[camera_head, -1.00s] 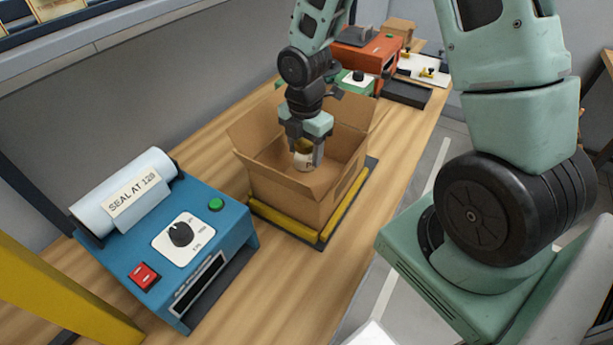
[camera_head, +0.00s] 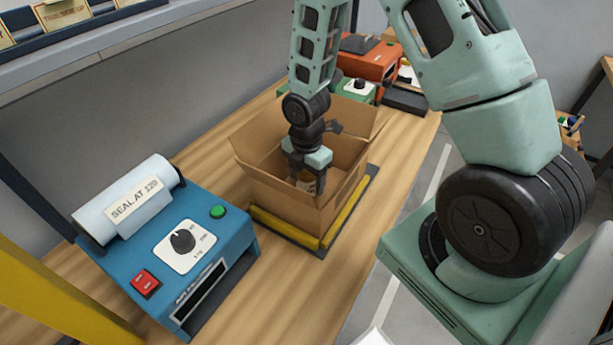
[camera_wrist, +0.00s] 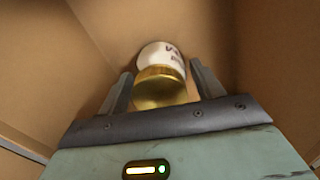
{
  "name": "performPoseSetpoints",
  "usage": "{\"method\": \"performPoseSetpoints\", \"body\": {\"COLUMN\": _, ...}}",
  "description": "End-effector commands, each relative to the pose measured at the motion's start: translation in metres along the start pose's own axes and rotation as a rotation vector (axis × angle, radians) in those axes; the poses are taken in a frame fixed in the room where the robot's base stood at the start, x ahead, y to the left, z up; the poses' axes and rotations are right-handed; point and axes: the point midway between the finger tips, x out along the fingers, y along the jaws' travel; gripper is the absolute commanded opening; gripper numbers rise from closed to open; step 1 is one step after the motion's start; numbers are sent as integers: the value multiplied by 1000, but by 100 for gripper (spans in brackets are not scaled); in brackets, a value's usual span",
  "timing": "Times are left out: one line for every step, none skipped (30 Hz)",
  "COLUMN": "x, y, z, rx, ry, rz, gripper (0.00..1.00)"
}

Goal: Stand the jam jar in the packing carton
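The jam jar (camera_wrist: 160,75) has a gold lid and a pale body with a dark-lettered label. In the wrist view it sits between the fingers of my gripper (camera_wrist: 162,72), lid toward the camera. In the head view my gripper (camera_head: 307,178) points down inside the open packing carton (camera_head: 283,197), with the jar (camera_head: 308,185) low between the fingers. The carton is brown cardboard with its flaps spread. The near wall hides the jar's base, so I cannot tell whether it touches the carton floor.
The carton stands on a dark platform with yellow bars (camera_head: 285,227) on a wooden bench (camera_head: 270,292). A blue sealing machine (camera_head: 215,235) with a white roll is at the left. An orange machine (camera_head: 372,62) and a green device (camera_head: 355,88) stand behind the carton.

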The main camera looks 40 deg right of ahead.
Motion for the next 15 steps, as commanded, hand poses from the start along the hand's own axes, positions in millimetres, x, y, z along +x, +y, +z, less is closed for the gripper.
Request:
{"method": "performPoseSetpoints", "body": {"x": 0, "y": 0, "z": 0, "rx": 0, "ry": 0, "rz": 0, "gripper": 75}}
{"method": "performPoseSetpoints", "body": {"x": 0, "y": 0, "z": 0, "rx": 0, "ry": 0, "rz": 0, "gripper": 75}}
{"method": "performPoseSetpoints", "body": {"x": 0, "y": 0, "z": 0, "rx": 0, "ry": 0, "rz": 0, "gripper": 75}}
{"method": "performPoseSetpoints", "body": {"x": 0, "y": 0, "z": 0, "rx": 0, "ry": 0, "rz": 0, "gripper": 75}}
{"method": "performPoseSetpoints", "body": {"x": 0, "y": 0, "z": 0, "rx": 0, "ry": 0, "rz": 0, "gripper": 75}}
{"method": "performPoseSetpoints", "body": {"x": 0, "y": 0, "z": 0, "rx": 0, "ry": 0, "rz": 0, "gripper": 75}}
{"method": "performPoseSetpoints", "body": {"x": 0, "y": 0, "z": 0, "rx": 0, "ry": 0, "rz": 0, "gripper": 75}}
{"method": "performPoseSetpoints", "body": {"x": -1, "y": 0, "z": 0, "rx": 0, "ry": 0, "rz": 0, "gripper": 75}}
{"method": "performPoseSetpoints", "body": {"x": -2, "y": 0, "z": 0, "rx": 0, "ry": 0, "rz": 0, "gripper": 75}}
{"method": "performPoseSetpoints", "body": {"x": -3, "y": 0, "z": 0, "rx": 0, "ry": 0, "rz": 0, "gripper": 75}}
{"method": "performPoseSetpoints", "body": {"x": -5, "y": 0, "z": 0, "rx": 0, "ry": 0, "rz": 1, "gripper": 75}}
{"method": "performPoseSetpoints", "body": {"x": -6, "y": 0, "z": 0, "rx": 1, "ry": 0, "rz": 2, "gripper": 75}}
{"method": "performPoseSetpoints", "body": {"x": -8, "y": 1, "z": 0, "rx": 1, "ry": 1, "rz": 2, "gripper": 75}}
{"method": "performPoseSetpoints", "body": {"x": -12, "y": 1, "z": 0, "rx": 2, "ry": 1, "rz": 3, "gripper": 75}}
{"method": "performPoseSetpoints", "body": {"x": -17, "y": 1, "z": 0, "rx": 2, "ry": 1, "rz": 4, "gripper": 75}}
